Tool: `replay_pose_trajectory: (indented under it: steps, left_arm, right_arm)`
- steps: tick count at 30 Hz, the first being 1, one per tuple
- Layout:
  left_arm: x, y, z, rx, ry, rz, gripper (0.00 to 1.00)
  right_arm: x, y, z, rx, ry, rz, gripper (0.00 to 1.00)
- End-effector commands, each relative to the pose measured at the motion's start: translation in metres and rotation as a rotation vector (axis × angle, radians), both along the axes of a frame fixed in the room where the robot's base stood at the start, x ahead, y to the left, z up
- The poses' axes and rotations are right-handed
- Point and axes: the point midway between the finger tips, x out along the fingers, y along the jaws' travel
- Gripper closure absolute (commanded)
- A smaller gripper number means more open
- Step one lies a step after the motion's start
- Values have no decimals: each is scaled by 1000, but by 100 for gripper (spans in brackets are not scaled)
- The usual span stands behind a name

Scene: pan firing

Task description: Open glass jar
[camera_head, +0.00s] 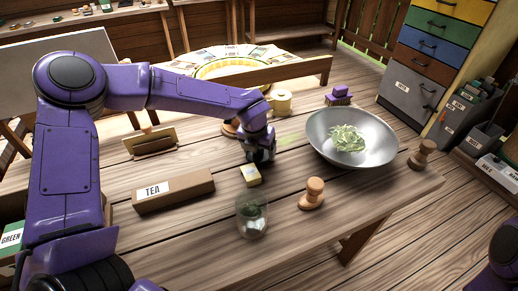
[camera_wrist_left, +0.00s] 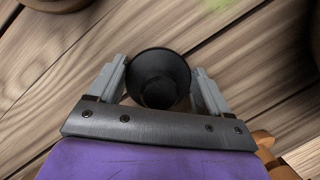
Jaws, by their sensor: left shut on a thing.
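A clear glass jar (camera_head: 252,216) stands near the front edge of the table, with dark green leaves and something white inside. I see no stopper in its mouth. My left gripper (camera_head: 259,152) is behind the jar, above the table, shut on a dark round object. This dark object (camera_wrist_left: 158,78) shows between the two fingers (camera_wrist_left: 158,85) in the left wrist view, round and open-looking; I cannot tell exactly what it is. My right gripper is out of view; only part of that arm shows at lower right.
A metal bowl (camera_head: 318,142) with green leaves stands at right, and another wooden stopper (camera_head: 423,154) beside it. A TEA box (camera_head: 174,191) lies at left. The table's front right corner is clear.

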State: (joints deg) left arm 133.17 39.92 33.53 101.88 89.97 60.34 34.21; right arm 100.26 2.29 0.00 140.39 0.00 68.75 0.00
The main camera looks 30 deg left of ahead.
Motion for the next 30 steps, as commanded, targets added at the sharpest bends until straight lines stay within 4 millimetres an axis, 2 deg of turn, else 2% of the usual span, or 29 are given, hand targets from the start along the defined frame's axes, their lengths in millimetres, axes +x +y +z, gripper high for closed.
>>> replay_pose_trajectory:
  steps: [10,11,12,13,18,22,30]
  left_arm:
    - [0,0,-7,-1,-1,1,58]
    - [0,0,-6,-1,-1,1,15]
    - [0,0,-5,-1,-1,1,2]
    - [0,0,-5,-1,-1,1,0]
    - [0,0,-5,-1,-1,1,0]
    - [-1,-1,6,-1,-4,1,0]
    - [-19,-2,70,-3,-7,2,0]
  right_arm:
    - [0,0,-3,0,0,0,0]
    - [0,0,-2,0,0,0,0]
    - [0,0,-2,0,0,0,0]
    - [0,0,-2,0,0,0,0]
    - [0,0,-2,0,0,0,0]
    - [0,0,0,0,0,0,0]
    - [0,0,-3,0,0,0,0]
